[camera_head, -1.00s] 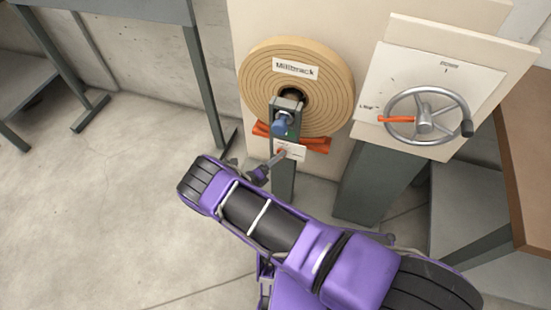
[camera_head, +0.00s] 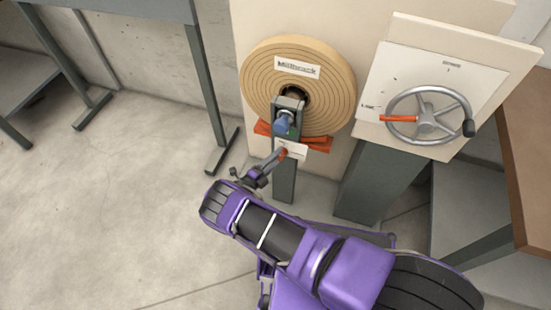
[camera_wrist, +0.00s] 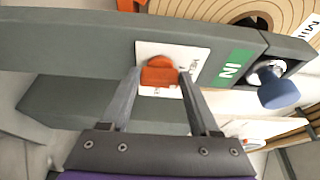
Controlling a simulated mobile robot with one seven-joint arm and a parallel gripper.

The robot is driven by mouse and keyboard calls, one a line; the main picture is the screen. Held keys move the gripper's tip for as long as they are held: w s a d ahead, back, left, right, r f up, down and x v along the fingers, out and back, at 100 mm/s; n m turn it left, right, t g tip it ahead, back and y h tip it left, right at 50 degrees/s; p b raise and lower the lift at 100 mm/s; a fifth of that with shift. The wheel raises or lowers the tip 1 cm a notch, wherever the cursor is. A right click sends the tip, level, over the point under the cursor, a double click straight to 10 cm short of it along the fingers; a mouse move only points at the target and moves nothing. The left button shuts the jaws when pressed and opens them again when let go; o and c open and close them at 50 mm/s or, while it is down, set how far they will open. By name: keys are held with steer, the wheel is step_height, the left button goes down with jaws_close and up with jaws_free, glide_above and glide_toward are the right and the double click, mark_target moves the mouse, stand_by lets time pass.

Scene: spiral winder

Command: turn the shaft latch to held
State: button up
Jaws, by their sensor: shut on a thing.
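The shaft latch is a small orange handle (camera_wrist: 160,72) on a white label plate (camera_wrist: 198,60) in the wrist view, fixed to a grey bar. My gripper (camera_wrist: 160,76) has one finger on each side of the latch and is shut on it. The plate's lettering is partly hidden by the latch and the fingers. In the head view the latch (camera_head: 283,153) is small, below the wooden disc, with my gripper (camera_head: 279,156) at it. Which marking the latch points to I cannot tell.
A blue knob (camera_head: 283,121) sits above the latch, in front of the round wooden disc (camera_head: 330,92). A green "IN" label (camera_wrist: 232,68) is right of the latch. A handwheel with a grey rim (camera_head: 396,98) stands on a panel at the right. Open floor lies left.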

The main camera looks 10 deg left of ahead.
stand_by(0.3)
steer(key=o, duration=1.4)
steer(key=shift+c, duration=0.2)
steer(key=v, duration=1.7)
steer(key=shift+s, duration=0.2)
steer(key=shift+f, duration=0.1)
